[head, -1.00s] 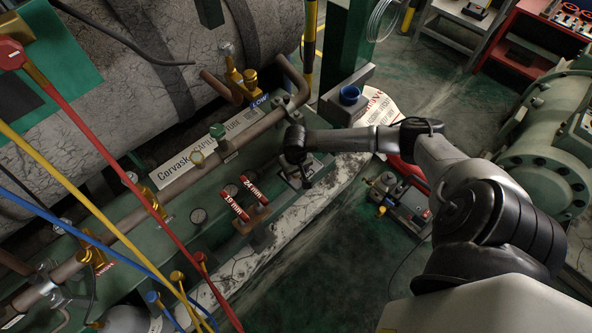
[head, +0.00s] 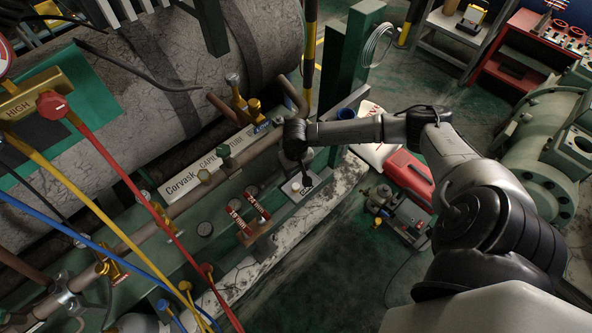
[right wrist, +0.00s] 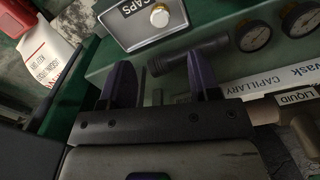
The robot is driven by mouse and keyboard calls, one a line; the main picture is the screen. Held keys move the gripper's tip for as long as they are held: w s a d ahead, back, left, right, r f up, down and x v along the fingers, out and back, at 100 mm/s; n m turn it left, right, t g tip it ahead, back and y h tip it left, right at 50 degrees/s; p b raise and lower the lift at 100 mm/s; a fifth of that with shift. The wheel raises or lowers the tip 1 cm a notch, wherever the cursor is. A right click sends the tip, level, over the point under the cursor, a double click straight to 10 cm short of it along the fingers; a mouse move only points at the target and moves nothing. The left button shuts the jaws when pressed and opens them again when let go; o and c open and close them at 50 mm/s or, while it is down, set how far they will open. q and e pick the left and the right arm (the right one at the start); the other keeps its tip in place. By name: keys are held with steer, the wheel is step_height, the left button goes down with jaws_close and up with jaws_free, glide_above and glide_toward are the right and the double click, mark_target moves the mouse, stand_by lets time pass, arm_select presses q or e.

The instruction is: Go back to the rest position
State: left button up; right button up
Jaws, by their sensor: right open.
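My right gripper (head: 302,186) hangs at the end of my right arm, above the green bench ledge by the small caps tray (head: 314,189). In the right wrist view its two dark fingers stand apart, and the gripper (right wrist: 162,80) is open with nothing held between them. The caps tray (right wrist: 145,22) lies ahead of the fingers with a round metal cap (right wrist: 159,15) on it. A dark cylindrical part (right wrist: 190,56) shows just beyond the fingers; I cannot tell whether they touch it. My left gripper is out of view.
Red, yellow and blue hoses run from a manifold (head: 38,103) at left. A pump (head: 380,196) and red case (head: 408,176) stand on the floor at right.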

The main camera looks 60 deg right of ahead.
steer(key=shift+r, duration=0.35)
stand_by(0.5)
